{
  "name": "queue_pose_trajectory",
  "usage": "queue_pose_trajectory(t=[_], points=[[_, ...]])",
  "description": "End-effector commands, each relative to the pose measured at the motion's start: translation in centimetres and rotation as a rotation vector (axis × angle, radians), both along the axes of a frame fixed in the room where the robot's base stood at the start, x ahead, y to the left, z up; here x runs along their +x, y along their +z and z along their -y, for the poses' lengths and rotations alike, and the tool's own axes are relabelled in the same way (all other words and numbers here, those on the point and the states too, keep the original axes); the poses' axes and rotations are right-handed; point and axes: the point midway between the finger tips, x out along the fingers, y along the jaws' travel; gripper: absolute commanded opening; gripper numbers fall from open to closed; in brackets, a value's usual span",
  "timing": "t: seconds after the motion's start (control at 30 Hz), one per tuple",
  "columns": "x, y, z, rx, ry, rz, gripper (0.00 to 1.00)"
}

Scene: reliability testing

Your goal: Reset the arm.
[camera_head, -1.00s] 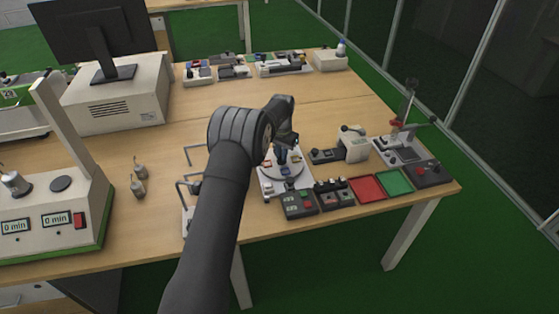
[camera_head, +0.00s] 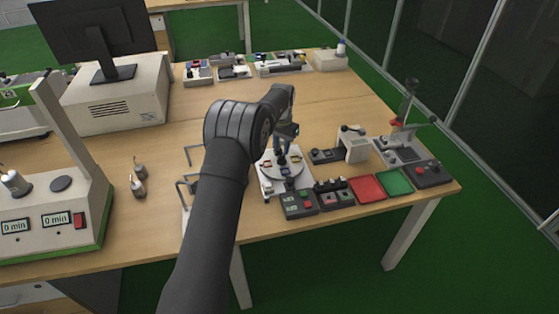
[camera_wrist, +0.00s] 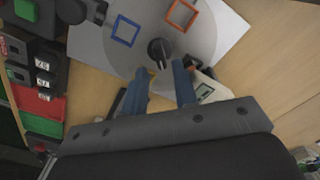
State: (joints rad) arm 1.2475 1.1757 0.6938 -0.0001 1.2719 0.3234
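My gripper (camera_head: 282,158) points down over a round grey turntable on a white base plate (camera_head: 268,185). In the wrist view its two blue fingers (camera_wrist: 161,76) are apart with nothing between their tips, so it is open. The grey turntable (camera_wrist: 205,40) has a dark round knob (camera_wrist: 160,50) at its middle, just beyond the fingertips. A blue square frame (camera_wrist: 125,31) and an orange square frame (camera_wrist: 182,14) lie on the turntable. In the head view, my arm and gripper hide part of the turntable.
A control box with green and red buttons (camera_head: 298,203) stands in front of the turntable. A red tray (camera_head: 367,189) and a green tray (camera_head: 395,182) lie to its right. A white device (camera_head: 352,145) stands to the right.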

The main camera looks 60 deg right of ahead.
Motion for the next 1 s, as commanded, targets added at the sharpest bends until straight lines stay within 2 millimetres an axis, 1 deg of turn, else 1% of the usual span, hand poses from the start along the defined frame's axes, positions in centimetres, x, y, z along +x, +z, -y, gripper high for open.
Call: queue_pose_trajectory(t=[0.03,0.13,0.43,0.57,0.77,1.0], points=[[0.0,0.4,0.0,-0.001,0.0,0.0,0.26],[0.0,0.7,0.0,0.0,0.0,0.0,0.26],[0.0,0.5,0.0,0.001,0.0,0.0,0.26],[0.0,-0.6,0.0,0.003,0.0,-0.001,0.26],[0.0,-4.2,-0.1,0.003,0.0,-0.001,0.26],[0.0,-3.9,0.0,0.0,0.177,0.0,0.26]])
